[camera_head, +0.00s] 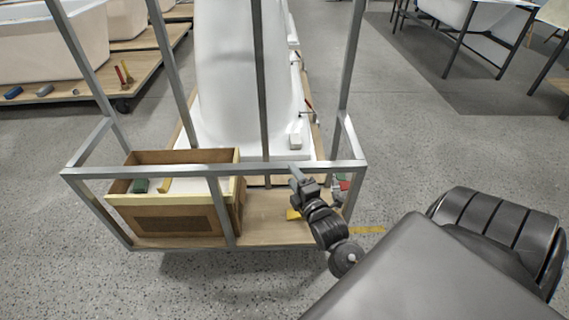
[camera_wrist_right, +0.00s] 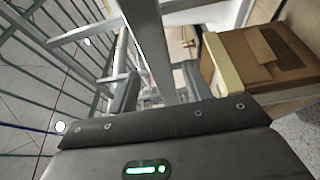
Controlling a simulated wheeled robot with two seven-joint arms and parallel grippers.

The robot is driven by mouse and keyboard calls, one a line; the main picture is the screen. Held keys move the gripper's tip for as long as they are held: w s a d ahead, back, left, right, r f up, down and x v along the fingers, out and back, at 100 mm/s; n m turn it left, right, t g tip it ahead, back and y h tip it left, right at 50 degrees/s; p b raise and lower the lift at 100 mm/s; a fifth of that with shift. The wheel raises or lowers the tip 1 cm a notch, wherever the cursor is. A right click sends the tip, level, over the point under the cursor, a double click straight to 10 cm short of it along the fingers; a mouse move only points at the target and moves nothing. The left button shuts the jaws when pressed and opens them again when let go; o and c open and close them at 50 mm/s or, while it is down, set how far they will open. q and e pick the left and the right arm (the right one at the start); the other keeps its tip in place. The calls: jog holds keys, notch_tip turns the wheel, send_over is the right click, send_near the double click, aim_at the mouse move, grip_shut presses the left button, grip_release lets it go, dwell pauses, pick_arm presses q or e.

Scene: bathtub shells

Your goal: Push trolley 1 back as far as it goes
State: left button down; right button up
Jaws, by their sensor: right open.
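The trolley (camera_head: 130,172) in front of me has a grey metal tube frame on a wooden base and carries a white tub shell (camera_head: 235,75). No number shows on it. My right gripper (camera_head: 298,174) is at the right part of its front top rail. In the right wrist view the open fingers of the right gripper (camera_wrist_right: 160,88) stand on either side of a grey metal bar of the trolley (camera_wrist_right: 147,40). Whether they touch it I cannot tell. My left gripper is not in view.
A cardboard box (camera_head: 175,220) stands on the trolley's base at the left front; it also shows in the right wrist view (camera_wrist_right: 270,50). Another trolley with tubs (camera_head: 60,95) is at the back left. Dark-framed stands (camera_head: 460,50) are at the back right. Speckled floor is clear at the right.

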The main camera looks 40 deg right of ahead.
aim_at(285, 165)
jog(key=x, duration=0.6)
jog(key=shift+w+d+b, duration=0.1)
jog(key=shift+w+b, duration=0.1)
jog(key=shift+b, duration=0.1)
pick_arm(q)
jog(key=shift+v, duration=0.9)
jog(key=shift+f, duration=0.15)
pick_arm(e)
grip_shut()
